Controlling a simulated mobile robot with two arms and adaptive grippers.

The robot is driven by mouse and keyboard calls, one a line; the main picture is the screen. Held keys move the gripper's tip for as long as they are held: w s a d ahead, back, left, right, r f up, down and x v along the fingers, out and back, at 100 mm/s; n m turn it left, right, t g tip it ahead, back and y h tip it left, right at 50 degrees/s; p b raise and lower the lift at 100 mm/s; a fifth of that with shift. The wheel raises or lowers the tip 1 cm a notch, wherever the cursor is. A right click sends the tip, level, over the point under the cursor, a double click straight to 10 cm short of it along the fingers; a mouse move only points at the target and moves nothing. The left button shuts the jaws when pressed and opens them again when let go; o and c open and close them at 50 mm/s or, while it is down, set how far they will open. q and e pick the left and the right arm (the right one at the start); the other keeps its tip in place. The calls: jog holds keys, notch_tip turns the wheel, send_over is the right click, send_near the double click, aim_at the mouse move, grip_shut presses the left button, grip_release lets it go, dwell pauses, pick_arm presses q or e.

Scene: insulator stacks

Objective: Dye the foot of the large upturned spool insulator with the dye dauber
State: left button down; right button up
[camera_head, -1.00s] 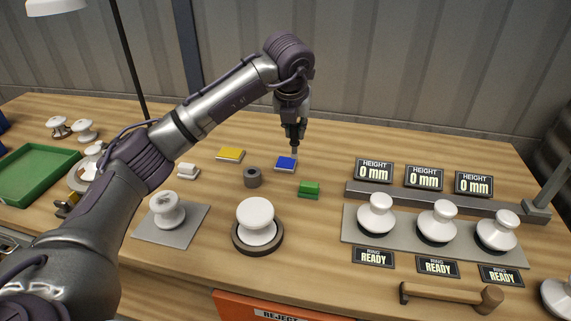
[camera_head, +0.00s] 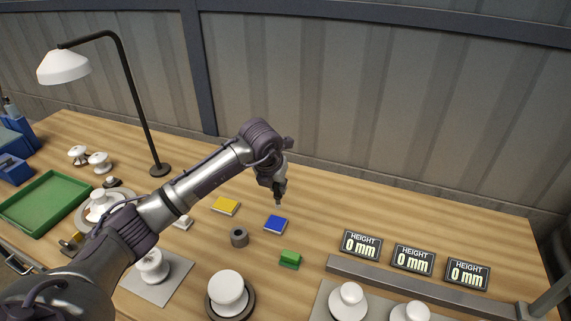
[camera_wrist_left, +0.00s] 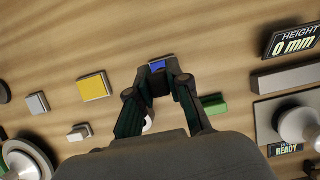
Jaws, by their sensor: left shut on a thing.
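My left gripper (camera_head: 276,189) is shut on the dye dauber (camera_head: 278,203), whose short tip points down just above and behind the blue pad (camera_head: 275,224). In the left wrist view the fingers (camera_wrist_left: 158,68) close in front of the blue pad, and the dauber is mostly hidden. A large white spool insulator (camera_head: 229,290) stands on a dark round base (camera_head: 209,309) at the bottom of the head view, apart from the gripper. Another white spool (camera_head: 152,267) stands on a grey plate (camera_head: 176,285), partly behind my arm. My right gripper is not in view.
A yellow pad (camera_head: 226,206), a grey hollow cylinder (camera_head: 239,238) and a green block (camera_head: 289,260) lie around the blue pad. A green tray (camera_head: 50,203) and a lamp (camera_head: 130,90) are at left. A grey rail (camera_head: 400,290) with height displays is at right.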

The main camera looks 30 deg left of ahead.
pick_arm(q)
jog(key=shift+a+r, duration=0.1)
jog(key=shift+a, duration=0.15)
jog(key=shift+s+a+f, duration=0.15)
jog(key=shift+s+f, duration=0.05)
jog(key=shift+f, duration=0.35)
jog(key=shift+f+b, duration=0.3)
notch_tip(320, 180, down, 4)
jog(key=shift+r+b, duration=0.2)
jog(key=shift+b, duration=0.75)
jog(key=shift+f, duration=0.4)
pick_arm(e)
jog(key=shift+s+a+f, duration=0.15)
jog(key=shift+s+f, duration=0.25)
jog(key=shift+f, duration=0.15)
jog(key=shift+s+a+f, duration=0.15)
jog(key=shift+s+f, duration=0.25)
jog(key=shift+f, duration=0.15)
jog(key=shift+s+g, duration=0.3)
pick_arm(q)
jog(key=shift+f+b, duration=0.45)
jog(key=shift+b, duration=0.1)
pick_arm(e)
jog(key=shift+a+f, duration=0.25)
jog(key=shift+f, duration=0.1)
pick_arm(q)
jog(key=shift+f, duration=0.15)
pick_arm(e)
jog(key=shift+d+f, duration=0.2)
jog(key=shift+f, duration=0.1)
